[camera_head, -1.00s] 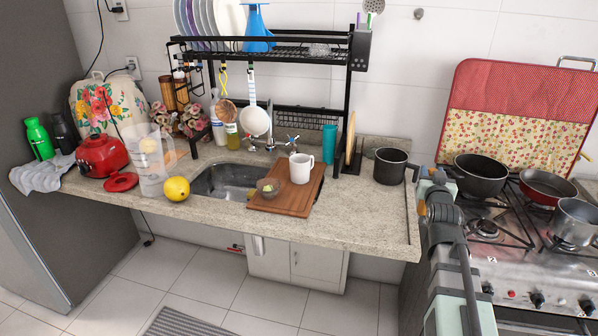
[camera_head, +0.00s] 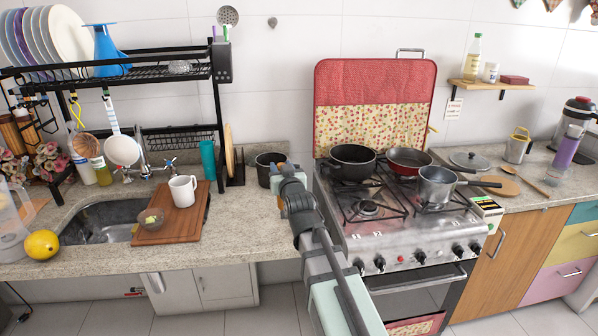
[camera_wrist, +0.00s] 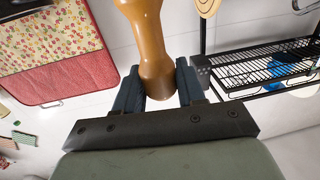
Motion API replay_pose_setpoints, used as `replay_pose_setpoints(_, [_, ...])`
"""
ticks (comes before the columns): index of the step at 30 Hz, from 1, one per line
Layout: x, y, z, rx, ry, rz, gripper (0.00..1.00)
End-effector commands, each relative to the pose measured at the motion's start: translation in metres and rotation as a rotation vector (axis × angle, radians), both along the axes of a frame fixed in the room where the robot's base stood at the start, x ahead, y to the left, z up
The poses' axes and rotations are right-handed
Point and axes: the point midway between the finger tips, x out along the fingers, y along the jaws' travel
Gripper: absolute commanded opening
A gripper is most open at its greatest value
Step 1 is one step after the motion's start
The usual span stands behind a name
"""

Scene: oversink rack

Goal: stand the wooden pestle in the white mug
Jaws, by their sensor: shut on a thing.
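The white mug (camera_head: 183,191) stands upright on a brown cutting board (camera_head: 186,222) beside the sink, its opening facing up. My gripper (camera_wrist: 158,88) is shut on the wooden pestle (camera_wrist: 151,38), a smooth brown turned piece that shows between the two dark fingers in the wrist view. The pestle's far end runs out of the top of that view. In the head view my gripper (camera_head: 289,172) is near the right end of the sink counter, well to the right of the mug. I cannot make out the pestle there.
A small bowl (camera_head: 151,219) sits on the board near the mug. A black rack (camera_head: 130,75) stands over the sink, with a teal cup (camera_head: 208,160) near its right leg. A dark pot (camera_head: 267,172) is beside my gripper. The stove (camera_head: 385,215) is to the right.

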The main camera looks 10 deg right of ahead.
Motion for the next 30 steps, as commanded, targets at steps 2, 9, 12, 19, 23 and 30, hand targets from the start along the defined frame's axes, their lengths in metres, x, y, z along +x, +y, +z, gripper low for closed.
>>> replay_pose_setpoints(2, [0.004, 0.033, 0.011, 0.0, -0.002, 0.042, 0.03])
replay_pose_setpoints(9, [0.023, 0.122, 0.046, 0.001, -0.002, 0.148, 0.03])
replay_pose_setpoints(12, [0.033, 0.159, 0.062, 0.002, -0.002, 0.19, 0.03])
replay_pose_setpoints(19, [0.058, 0.24, 0.099, 0.001, -0.001, 0.28, 0.03])
replay_pose_setpoints(23, [0.078, 0.283, 0.121, 0.001, -0.002, 0.325, 0.03])
replay_pose_setpoints(30, [0.13, 0.328, 0.147, 0.001, 0.0, 0.373, 0.03])
